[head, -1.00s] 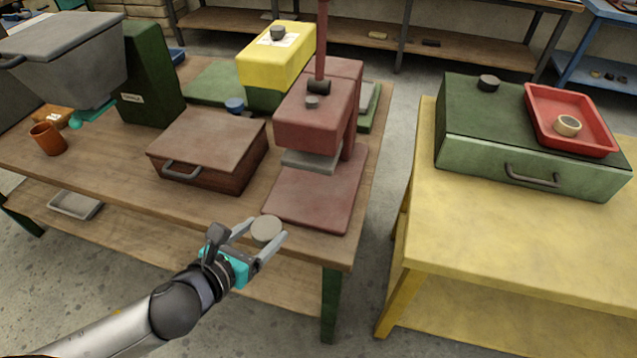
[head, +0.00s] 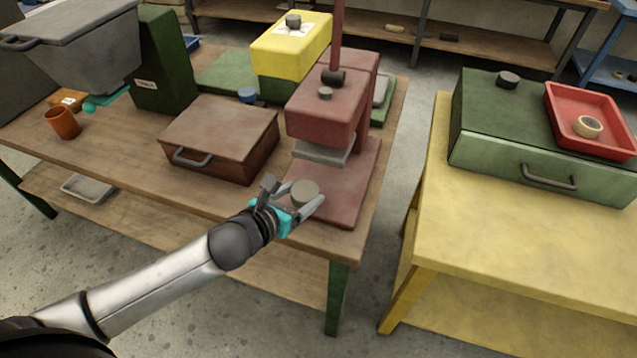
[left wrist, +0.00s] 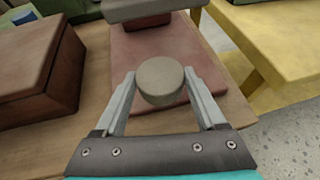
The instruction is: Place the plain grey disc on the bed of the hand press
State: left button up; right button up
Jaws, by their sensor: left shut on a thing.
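The plain grey disc (head: 305,192) is between the fingers of my left gripper (head: 306,197), which is shut on it. In the left wrist view the disc (left wrist: 161,81) sits at the fingertips of the gripper (left wrist: 161,88). The hand press (head: 328,110) is dull red, with a flat bed (head: 345,190) and a grey plate (head: 322,151) under its head. The gripper and disc are over the front part of the bed; the exact height above it is hard to tell. In the left wrist view the bed (left wrist: 150,50) lies just beyond the disc. My right gripper is not in view.
A brown box with a handle (head: 220,138) stands left of the press on the wooden table (head: 130,160). To the right, across a gap, a yellow table (head: 500,240) carries a green case (head: 500,150) and a red tray (head: 560,135).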

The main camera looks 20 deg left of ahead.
aim_at(300, 196)
pick_arm(q)
jog(key=w, duration=0.2)
jog(key=w+d, duration=0.1)
jog(key=w, duration=0.1)
jog(key=w+b, duration=0.1)
jog(key=w, duration=0.2)
jog(key=shift+d, duration=0.35)
jog(key=shift+f+b, duration=0.6)
jog(key=shift+f, duration=1.1)
jog(key=shift+f, duration=0.15)
jog(key=o, duration=1.5)
jog(key=shift+s+a+r, duration=0.1)
jog(key=shift+s+r, duration=0.15)
jog(key=shift+s, duration=0.05)
jog(key=p+v, duration=0.3)
jog(key=v, duration=0.8)
jog(key=shift+s, duration=0.2)
